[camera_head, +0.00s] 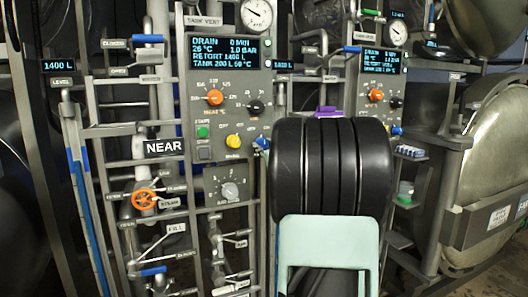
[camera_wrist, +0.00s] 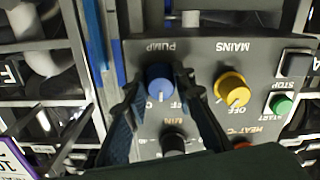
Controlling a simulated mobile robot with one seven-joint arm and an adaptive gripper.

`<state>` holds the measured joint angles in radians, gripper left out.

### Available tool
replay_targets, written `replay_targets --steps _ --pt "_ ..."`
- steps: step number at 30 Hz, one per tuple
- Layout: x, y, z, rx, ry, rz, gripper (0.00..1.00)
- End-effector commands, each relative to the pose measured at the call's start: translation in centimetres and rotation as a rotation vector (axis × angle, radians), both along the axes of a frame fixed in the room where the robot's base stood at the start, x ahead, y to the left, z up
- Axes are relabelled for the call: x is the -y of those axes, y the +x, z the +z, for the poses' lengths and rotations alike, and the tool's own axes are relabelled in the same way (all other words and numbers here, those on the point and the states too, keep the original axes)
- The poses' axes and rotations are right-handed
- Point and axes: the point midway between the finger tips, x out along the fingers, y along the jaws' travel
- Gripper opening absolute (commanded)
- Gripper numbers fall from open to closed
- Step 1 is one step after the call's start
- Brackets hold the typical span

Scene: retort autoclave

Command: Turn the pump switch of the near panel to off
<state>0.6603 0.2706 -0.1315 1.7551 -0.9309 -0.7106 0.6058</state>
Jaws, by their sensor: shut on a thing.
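The near panel (camera_head: 222,110) stands left of centre in the head view, with the NEAR sign (camera_head: 164,147) on its left. Its blue pump switch (camera_head: 262,142) shows at the panel's right edge, beside my arm. In the wrist view the panel is upside down and the blue pump switch (camera_wrist: 160,78) sits by the PUMP label. Its white mark points down in that picture; the lettering around it is partly covered. My gripper (camera_wrist: 161,90) is shut on the switch, one dark finger on each side. In the head view my arm hides the gripper.
The yellow mains knob (camera_wrist: 231,88) is close beside the pump switch, with a dark knob (camera_wrist: 173,143) below it in the wrist view. The green start button (camera_wrist: 281,105) is farther right. A second panel (camera_head: 382,75) stands right of my arm.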

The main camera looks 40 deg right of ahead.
Motion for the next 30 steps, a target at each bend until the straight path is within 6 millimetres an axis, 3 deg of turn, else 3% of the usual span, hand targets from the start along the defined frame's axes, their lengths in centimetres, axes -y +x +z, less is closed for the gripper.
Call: replay_targets --steps 15,30 --pt "0.09 0.0 -0.21 -0.1 -0.412 0.001 0.0" --pt "0.2 -0.07 -0.04 -0.136 -0.553 0.0 0.0"
